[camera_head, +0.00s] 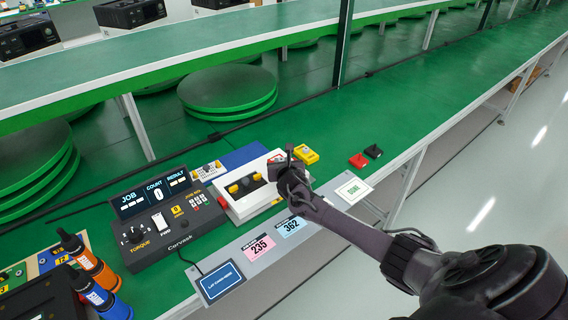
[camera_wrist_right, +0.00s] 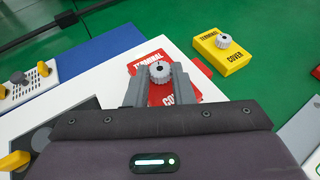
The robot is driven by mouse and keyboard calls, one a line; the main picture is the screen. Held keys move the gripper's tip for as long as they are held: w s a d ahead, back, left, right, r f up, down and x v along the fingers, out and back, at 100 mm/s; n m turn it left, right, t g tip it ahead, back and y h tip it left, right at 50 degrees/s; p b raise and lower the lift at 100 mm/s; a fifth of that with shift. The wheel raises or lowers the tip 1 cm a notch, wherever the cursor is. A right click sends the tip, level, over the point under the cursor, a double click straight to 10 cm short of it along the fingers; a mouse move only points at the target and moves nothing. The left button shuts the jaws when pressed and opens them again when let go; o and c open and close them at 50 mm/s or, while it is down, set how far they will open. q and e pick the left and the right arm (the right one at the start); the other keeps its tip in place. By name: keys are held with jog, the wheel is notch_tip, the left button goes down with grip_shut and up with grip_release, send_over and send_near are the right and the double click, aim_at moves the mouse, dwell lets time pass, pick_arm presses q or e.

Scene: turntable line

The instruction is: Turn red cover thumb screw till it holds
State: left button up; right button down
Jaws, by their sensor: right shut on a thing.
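The red terminal cover (camera_wrist_right: 150,62) lies on a white fixture (camera_head: 236,198), partly hidden by my right gripper. Its grey knurled thumb screw (camera_wrist_right: 160,72) stands between my right gripper's fingers. My right gripper (camera_wrist_right: 159,80) is shut on that thumb screw, with one finger on each side of it. In the head view my right gripper (camera_head: 284,172) reaches over the right part of the fixture and hides the red cover there. My left gripper is not in view.
A yellow terminal cover (camera_head: 305,154) with its own thumb screw lies beyond the fixture. A red block (camera_head: 358,160) and a black block (camera_head: 373,151) lie farther right. A torque controller (camera_head: 160,215) stands left of the fixture. The green bench beyond the blocks is clear.

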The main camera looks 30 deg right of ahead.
jog(key=m+h, duration=0.1)
jog(key=m+g+h, duration=0.1)
jog(key=m+g+h+b, duration=0.1)
jog(key=shift+w+a, duration=0.3)
jog(key=shift+a, duration=0.1)
jog(key=shift+w+a+m+g+h+b, duration=0.15)
jog(key=shift+m+g+h+b, duration=0.2)
jog(key=shift+m+g+h, duration=0.35)
jog(key=shift+w+a+m+g+h+b, duration=0.15)
jog(key=shift+m+g+h+b, duration=0.35)
jog(key=shift+m+g+b, duration=0.3)
jog(key=shift+w+d+m+g+h+b, duration=0.1)
jog(key=shift+m+g+h+b, duration=0.5)
jog(key=shift+m, duration=0.3)
jog(key=shift+r, duration=0.1)
jog(key=c, duration=1.2)
grip_release()
jog(key=shift+g, duration=0.3)
jog(key=shift+c, duration=0.2)
jog(key=shift+a, duration=0.1)
